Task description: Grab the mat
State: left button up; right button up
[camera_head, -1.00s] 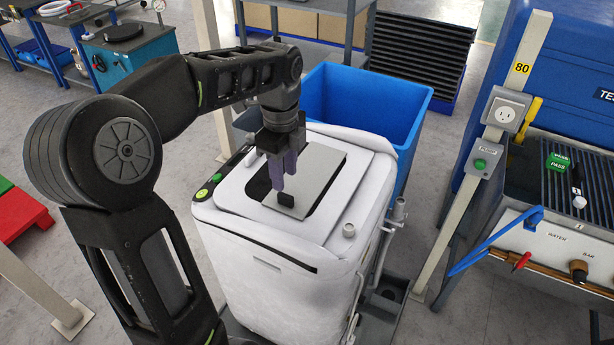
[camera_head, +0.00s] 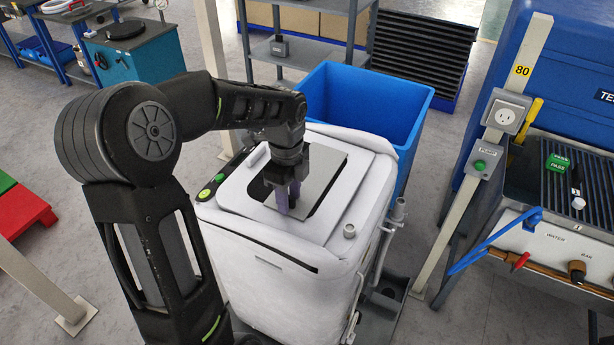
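The mat looks like a flat grey panel (camera_head: 322,172) lying over the dark opening in the top of a white machine. My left gripper (camera_head: 288,204) points down at the near-left part of this panel, with its purple fingers at or just above the surface. The small black block on the panel is now hidden by the fingers. A narrow gap seems to show between them, but I cannot tell whether they are closed on the block. My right gripper is not in view.
The white machine (camera_head: 270,262) has green buttons at its left edge. A blue bin (camera_head: 395,105) stands right behind it. A grey post (camera_head: 480,170) and a workbench with a blue handle (camera_head: 490,240) stand to the right.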

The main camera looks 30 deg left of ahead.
pick_arm(q)
jog(key=shift+f, duration=0.1)
jog(key=shift+c, duration=0.5)
grip_shut()
dwell(0.5)
